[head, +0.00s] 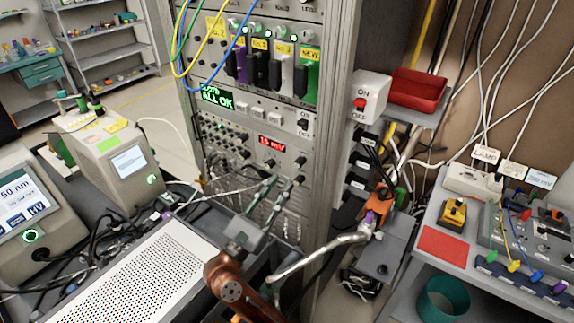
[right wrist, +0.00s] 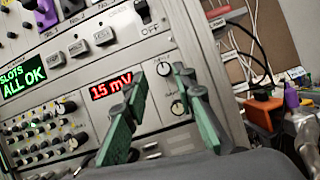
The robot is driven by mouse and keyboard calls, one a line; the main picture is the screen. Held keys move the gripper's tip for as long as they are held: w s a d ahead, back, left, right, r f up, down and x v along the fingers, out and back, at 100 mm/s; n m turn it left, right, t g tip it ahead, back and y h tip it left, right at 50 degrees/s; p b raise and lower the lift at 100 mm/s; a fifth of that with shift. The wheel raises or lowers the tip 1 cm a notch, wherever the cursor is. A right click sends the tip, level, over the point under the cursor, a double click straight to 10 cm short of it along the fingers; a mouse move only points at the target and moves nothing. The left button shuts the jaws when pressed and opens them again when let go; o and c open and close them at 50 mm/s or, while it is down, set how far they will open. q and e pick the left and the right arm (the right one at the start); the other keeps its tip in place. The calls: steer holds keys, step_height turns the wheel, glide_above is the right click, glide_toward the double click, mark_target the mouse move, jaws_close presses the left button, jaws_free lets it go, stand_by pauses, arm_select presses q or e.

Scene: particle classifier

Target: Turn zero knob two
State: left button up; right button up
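The instrument panel with the red 15 mV display (right wrist: 112,86) faces my right gripper (right wrist: 160,77). In the right wrist view a small round knob (right wrist: 163,69) shows between the green fingertips, and a lower knob (right wrist: 177,107) shows between the fingers. Their labels are too small to read, so I cannot tell which is zero knob two. The fingers are apart, and nothing is held. In the head view my right gripper (head: 285,181) is in front of the panel, below and around the right of the display (head: 271,144). My left gripper is not in view.
The rack has a green ALL OK display (head: 217,98), several small knobs at left and an ON/OFF switch (head: 303,124). A perforated white box (head: 140,275) stands in front. A bench with a red mat (head: 442,246) and a teal bin (head: 443,300) is at right.

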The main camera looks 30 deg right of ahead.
mark_target(297, 166)
steer(key=shift+m+g+y, duration=0.3)
steer(key=shift+m+g, duration=0.1)
steer(key=x, duration=0.5)
steer(key=f+x, duration=0.1)
steer(key=x, duration=0.1)
steer(key=shift+w+d+r, duration=0.2)
steer(key=shift+w+d, duration=0.05)
steer(key=shift+d, duration=0.3)
steer(key=shift+c, duration=0.5)
jaws_close()
